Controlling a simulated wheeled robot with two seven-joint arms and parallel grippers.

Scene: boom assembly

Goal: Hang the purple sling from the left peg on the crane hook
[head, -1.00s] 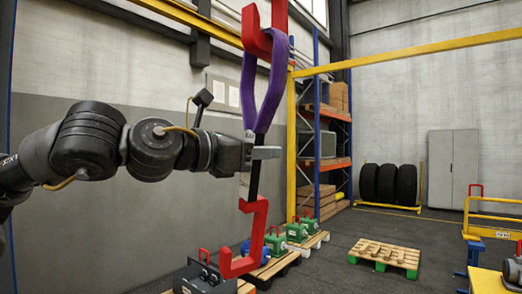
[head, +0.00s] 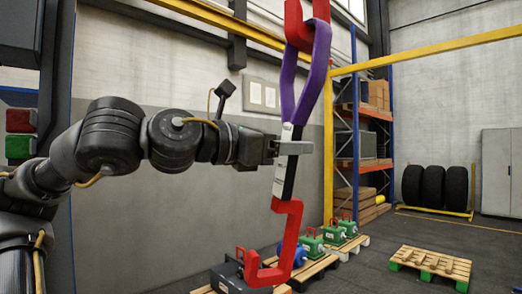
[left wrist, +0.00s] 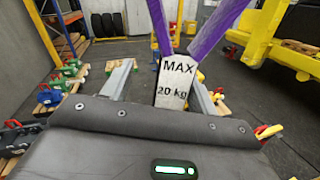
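The purple sling (head: 319,62) hangs at the red crane hook (head: 300,35), its upper loop at the hook's bend; the exact contact is hard to tell. It also shows in the left wrist view (left wrist: 209,35). Its two strands meet at a white label (left wrist: 173,82) reading "MAX 20 kg". My left gripper (head: 294,148) is at the label. In the left wrist view its fingers stand apart on either side of the label, with a gap on the left. A lower red hook (head: 293,232) shows below the sling's black part (head: 290,178). My right gripper and the left peg are not in view.
Pallets with green and blue machines (head: 312,243) stand on the floor below. A yellow frame post (head: 328,150) and a shelf rack (head: 362,120) stand behind. Space around the sling looks clear.

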